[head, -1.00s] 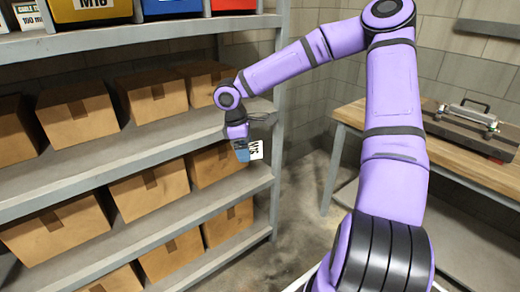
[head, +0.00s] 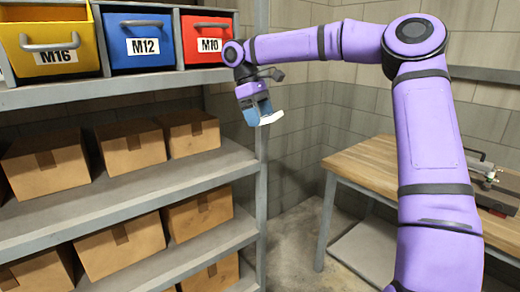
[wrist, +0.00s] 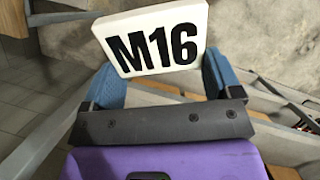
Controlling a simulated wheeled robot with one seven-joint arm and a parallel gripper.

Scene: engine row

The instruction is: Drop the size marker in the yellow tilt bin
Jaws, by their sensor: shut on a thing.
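The size marker (wrist: 160,45) is a white plate with black "M16" on it, held between the two blue fingers in the wrist view. In the head view the marker (head: 271,118) shows nearly edge-on below my gripper (head: 257,110). My gripper is shut on it, in front of the shelf's right post and below the top shelf. The yellow tilt bin (head: 52,45), labelled M16, stands at the left on the top shelf, with a grey handle across its front. My gripper is well to the right of it and lower.
A blue bin (head: 143,43) labelled M12 and a red bin (head: 206,38) labelled M10 stand right of the yellow one. Cardboard boxes (head: 132,147) fill the lower shelves. A wooden bench (head: 360,160) carries a dark case (head: 490,190) at the right.

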